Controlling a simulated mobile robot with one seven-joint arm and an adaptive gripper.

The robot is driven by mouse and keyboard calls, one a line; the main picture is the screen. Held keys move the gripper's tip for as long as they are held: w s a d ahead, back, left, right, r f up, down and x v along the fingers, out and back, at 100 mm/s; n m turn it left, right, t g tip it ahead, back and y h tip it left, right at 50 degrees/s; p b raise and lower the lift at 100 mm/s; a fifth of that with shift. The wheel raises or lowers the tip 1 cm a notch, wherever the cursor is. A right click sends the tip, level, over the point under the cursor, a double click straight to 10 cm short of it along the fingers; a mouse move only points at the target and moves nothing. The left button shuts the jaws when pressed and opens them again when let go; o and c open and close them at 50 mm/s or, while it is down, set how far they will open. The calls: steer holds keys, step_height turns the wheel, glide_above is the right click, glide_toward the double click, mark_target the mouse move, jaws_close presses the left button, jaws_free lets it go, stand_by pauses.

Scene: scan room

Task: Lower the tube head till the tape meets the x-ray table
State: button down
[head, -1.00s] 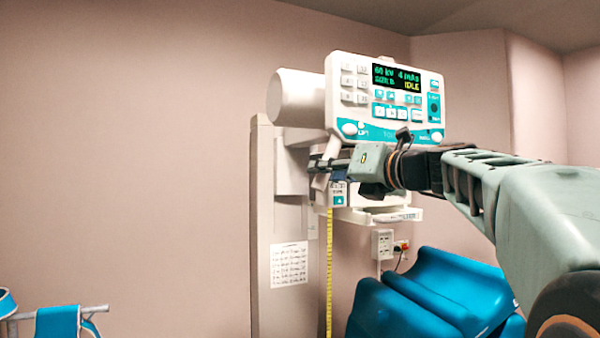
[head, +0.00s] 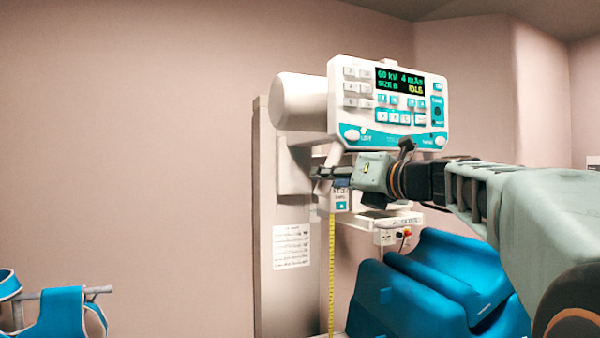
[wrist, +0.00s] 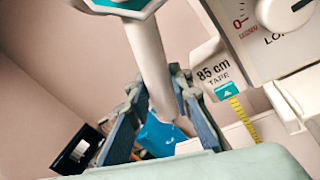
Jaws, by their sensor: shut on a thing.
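The white tube head (head: 310,102), with its teal-trimmed control panel, stands at centre right in the head view. My gripper (head: 325,175) is beneath the panel's left side. In the wrist view my gripper (wrist: 158,90) is shut around the tube head's white handle (wrist: 150,55), one finger on each side. I cannot make out the x-ray table.
A pale column (head: 264,220) with a paper notice (head: 291,247) stands behind the tape. A blue padded object (head: 430,285) is below my arm at right. Blue items hang on a rail (head: 98,290) at lower left. The wall between is bare.

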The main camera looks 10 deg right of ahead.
steer(key=shift+r, duration=0.1)
steer(key=c, duration=2)
jaws_free()
steer(key=shift+r, duration=0.15)
step_height(320, 180, up, 8)
steer(key=shift+w+r, duration=0.1)
steer(key=shift+w, duration=0.05)
steer(key=shift+a+r, duration=0.15)
steer(key=shift+r, duration=0.7)
